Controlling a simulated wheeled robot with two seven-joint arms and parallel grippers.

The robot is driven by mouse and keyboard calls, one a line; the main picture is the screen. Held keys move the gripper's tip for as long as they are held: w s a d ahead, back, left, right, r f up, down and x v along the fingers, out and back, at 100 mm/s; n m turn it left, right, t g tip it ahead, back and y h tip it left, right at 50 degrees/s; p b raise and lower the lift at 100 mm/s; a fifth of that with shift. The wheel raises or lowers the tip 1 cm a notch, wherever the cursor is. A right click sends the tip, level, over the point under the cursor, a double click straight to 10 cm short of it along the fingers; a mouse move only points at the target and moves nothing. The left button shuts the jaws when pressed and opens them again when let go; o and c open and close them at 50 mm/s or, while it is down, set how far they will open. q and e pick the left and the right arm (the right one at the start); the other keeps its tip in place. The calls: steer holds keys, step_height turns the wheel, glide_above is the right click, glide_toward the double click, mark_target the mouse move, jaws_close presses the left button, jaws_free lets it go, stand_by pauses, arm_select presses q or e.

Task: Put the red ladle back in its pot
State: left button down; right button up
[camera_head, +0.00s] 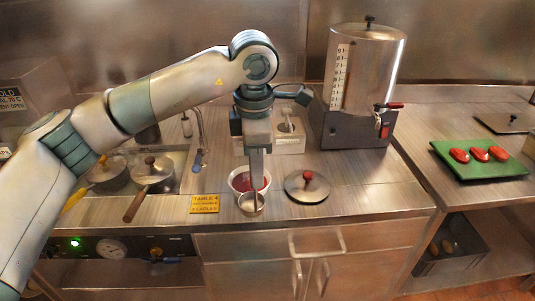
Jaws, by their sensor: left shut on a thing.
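My left gripper (256,148) points down over the counter and is shut on the upright handle of a ladle. The ladle's small metal cup (251,207) hangs at the front of a round pale pot (235,183) with red contents. The cup overlaps the pot's front edge in the picture. I cannot tell whether they touch, or whether the cup rests on the counter. The gripper hides much of the handle, and no red shows on the ladle. My right gripper is not in view.
A round lid (300,193) with a red knob lies right of the pot. A yellow sign (204,203) lies left. Lidded pans (154,175) stand further left. A tall metal urn (366,75) stands behind right. A green tray (465,168) holds red items. Counter right of the lid is clear.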

arm_select(q)
steer(key=s+a+f+m, duration=0.5)
steer(key=a+f+m, duration=0.1)
steer(key=f, duration=0.3)
steer(key=s+a+f+m, duration=0.5)
steer(key=a+f, duration=0.3)
steer(key=f, duration=0.2)
steer(key=s+a+f+m, duration=0.5)
steer(key=a+f+m, duration=0.2)
steer(key=f, duration=0.3)
steer(key=shift+s+a+g+h, duration=0.3)
steer(key=shift+s+a, duration=0.05)
steer(key=shift+a, duration=0.2)
steer(key=shift+w, duration=0.1)
